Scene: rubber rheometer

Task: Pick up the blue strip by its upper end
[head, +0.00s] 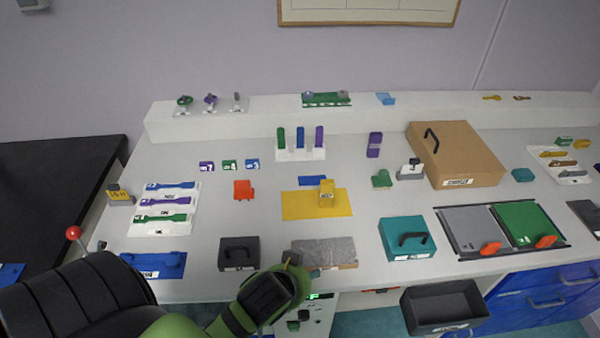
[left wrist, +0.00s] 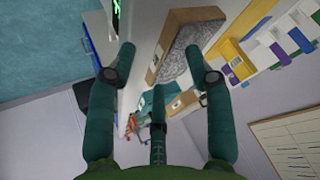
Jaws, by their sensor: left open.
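A blue strip (head: 300,137) stands upright in a white rack (head: 301,155), between a green strip (head: 281,137) and a purple strip (head: 319,136). Its upper end is uncovered. In the left wrist view the blue strip (left wrist: 280,53) shows at the upper right, beyond and to the side of the fingers. My left gripper (head: 304,268) is at the table's front edge by the grey slab, well in front of the rack. In the left wrist view its fingers (left wrist: 160,72) are spread, with nothing held between them. My right gripper does not show.
A yellow mat (head: 330,208) with a yellow block (head: 326,192) and a flat blue piece (head: 312,180) lie between my gripper and the rack. The grey slab (head: 322,251) is close by. A black box (head: 239,254) and a teal box (head: 402,226) stand either side.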

